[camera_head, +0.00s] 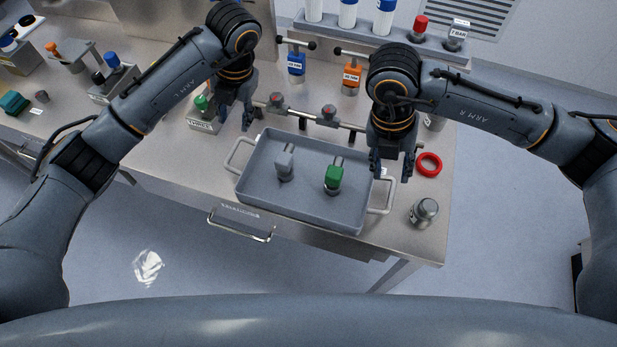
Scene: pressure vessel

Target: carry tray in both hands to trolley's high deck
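The grey tray (306,203) lies on the bench with a pale handle at its left end (236,155) and another at its right end (385,196). A grey-topped fitting (285,163) and a green-topped fitting (333,178) stand in it. My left gripper (234,122) hangs above the bench behind the tray's left end, apart from the left handle; its fingers look spread and hold nothing visible. My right gripper (391,177) points down at the tray's right end, close to the right handle. Its fingers look apart, and contact with the handle is unclear. I see no trolley.
A red ring (429,164) and a metal cylinder (424,211) lie right of the tray. A rail with valves (328,116) runs behind it. Blue (296,66) and orange (351,77) labelled parts stand further back. Open floor (190,245) lies in front of the bench.

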